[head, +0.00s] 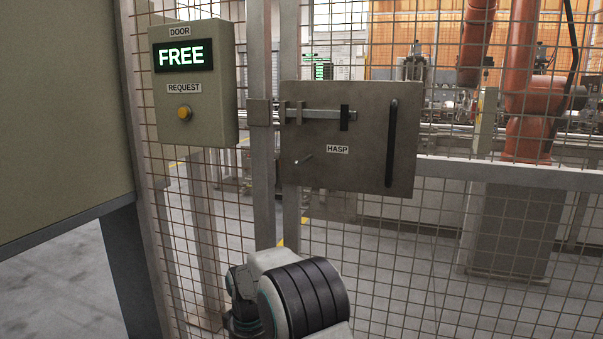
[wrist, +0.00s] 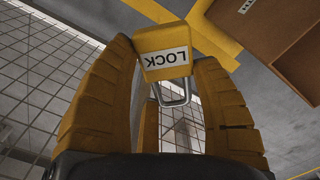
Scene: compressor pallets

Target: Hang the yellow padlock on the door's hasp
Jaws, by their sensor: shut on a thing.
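The yellow padlock (wrist: 163,42) with a white LOCK label is in the wrist view, between the fingertips of my gripper (wrist: 166,58). The fingers are shut on its body, and its grey shackle (wrist: 175,93) shows between them. In the head view, a grey door plate (head: 360,180) carries the HASP label (head: 337,149). The padlock and fingers do not show in the head view; only part of my arm does, below the plate.
A control box (head: 220,90) left of the door shows a lit FREE sign (head: 183,54) and a yellow button (head: 184,113). Wire mesh fencing spans the view, with an orange robot arm (head: 530,100) behind it. A large panel (head: 60,110) stands close at left.

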